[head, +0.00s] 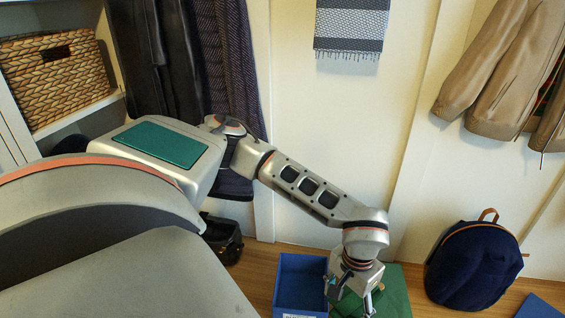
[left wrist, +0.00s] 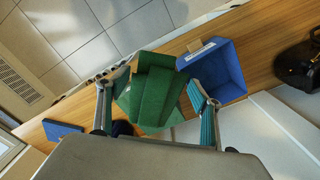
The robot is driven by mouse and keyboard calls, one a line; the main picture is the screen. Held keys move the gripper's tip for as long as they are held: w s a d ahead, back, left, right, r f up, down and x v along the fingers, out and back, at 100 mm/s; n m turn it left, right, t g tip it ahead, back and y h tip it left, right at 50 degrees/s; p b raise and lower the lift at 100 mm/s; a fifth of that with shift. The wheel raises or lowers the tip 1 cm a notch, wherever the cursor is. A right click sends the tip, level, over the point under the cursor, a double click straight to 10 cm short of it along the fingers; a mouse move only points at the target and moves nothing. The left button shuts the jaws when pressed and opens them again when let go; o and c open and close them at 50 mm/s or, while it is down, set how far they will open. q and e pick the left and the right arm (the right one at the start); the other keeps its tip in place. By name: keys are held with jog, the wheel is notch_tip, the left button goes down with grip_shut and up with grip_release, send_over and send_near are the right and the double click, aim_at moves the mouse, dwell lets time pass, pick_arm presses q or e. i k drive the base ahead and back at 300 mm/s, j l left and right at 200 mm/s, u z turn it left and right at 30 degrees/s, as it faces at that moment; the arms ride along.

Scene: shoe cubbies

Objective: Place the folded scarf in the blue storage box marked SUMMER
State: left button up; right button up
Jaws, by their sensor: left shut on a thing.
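A blue box (head: 302,262) stands open on the floor in the head view, left of my left gripper (head: 349,290). It also shows in the left wrist view (left wrist: 228,62), with a pale label too small to read. A folded green cloth (left wrist: 158,88), which looks like the scarf, lies between the fingers of my left gripper (left wrist: 152,100) in the left wrist view. The gripper is shut on it with fingers wide apart; the exact contact is unclear. In the head view the gripper mostly hides the cloth. My right gripper is not in view.
A green box (head: 397,300) is beside the blue box, under and right of my gripper. A navy backpack (head: 474,266) leans by the wall at right, near another blue item (head: 541,306). A black bag (head: 222,238) is at left. Coats and a striped towel (head: 351,27) hang above.

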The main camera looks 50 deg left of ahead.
aim_at(301, 297)
jog(key=k+j, duration=0.2)
jog(key=j, duration=0.15)
jog(key=k+j+u, duration=0.1)
jog(key=j, duration=0.2)
jog(key=k+j, duration=0.25)
jog(key=j+u, duration=0.05)
jog(key=j, duration=0.05)
